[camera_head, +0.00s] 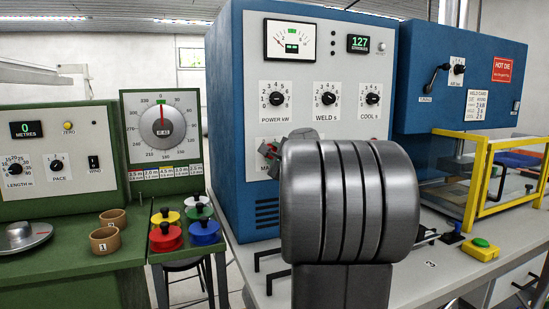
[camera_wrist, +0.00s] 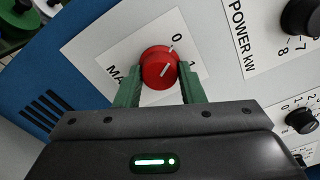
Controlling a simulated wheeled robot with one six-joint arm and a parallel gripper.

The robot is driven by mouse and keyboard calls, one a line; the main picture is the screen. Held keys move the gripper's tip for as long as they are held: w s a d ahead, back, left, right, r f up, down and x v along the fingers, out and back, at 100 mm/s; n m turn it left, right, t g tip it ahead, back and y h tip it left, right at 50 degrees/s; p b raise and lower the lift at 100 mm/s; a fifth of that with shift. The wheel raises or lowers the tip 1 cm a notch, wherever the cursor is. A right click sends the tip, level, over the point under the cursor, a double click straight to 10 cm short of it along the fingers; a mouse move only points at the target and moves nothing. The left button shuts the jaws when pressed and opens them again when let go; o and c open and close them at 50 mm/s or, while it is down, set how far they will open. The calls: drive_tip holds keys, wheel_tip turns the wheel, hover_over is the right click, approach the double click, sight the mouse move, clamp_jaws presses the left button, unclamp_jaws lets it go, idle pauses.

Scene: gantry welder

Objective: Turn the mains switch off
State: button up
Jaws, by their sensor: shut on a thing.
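The mains switch is a red round knob (camera_wrist: 153,70) on a white label marked 0 and 1, on the blue cabinet's pale panel. A short white line on the knob slants up and right, roughly toward the 0; its exact setting is hard to tell. My gripper (camera_wrist: 160,76) has one green finger on each side of the knob and is shut on it.
The POWER knob (camera_head: 276,99), WELD knob (camera_head: 328,98) and COOL knob (camera_head: 372,98) sit just above. Left is a green bench with coloured knobbed discs (camera_head: 165,237) and brown rings (camera_head: 104,240). Right is a yellow-framed guard (camera_head: 477,180).

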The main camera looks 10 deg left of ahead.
idle(0.3)
drive_tip(key=o, duration=1)
drive_tip(key=b+v, duration=0.1)
drive_tip(key=v, duration=1.2)
drive_tip(key=shift+s+d+b, duration=0.3)
drive_tip(key=shift+b, duration=0.05)
drive_tip(key=shift+w+a, duration=0.1)
drive_tip(key=p+x, duration=0.1)
drive_tip(key=x, duration=1.2)
drive_tip(key=shift+w+a+p, duration=0.2)
drive_tip(key=shift+w+p, duration=0.05)
drive_tip(key=shift+p, duration=0.1)
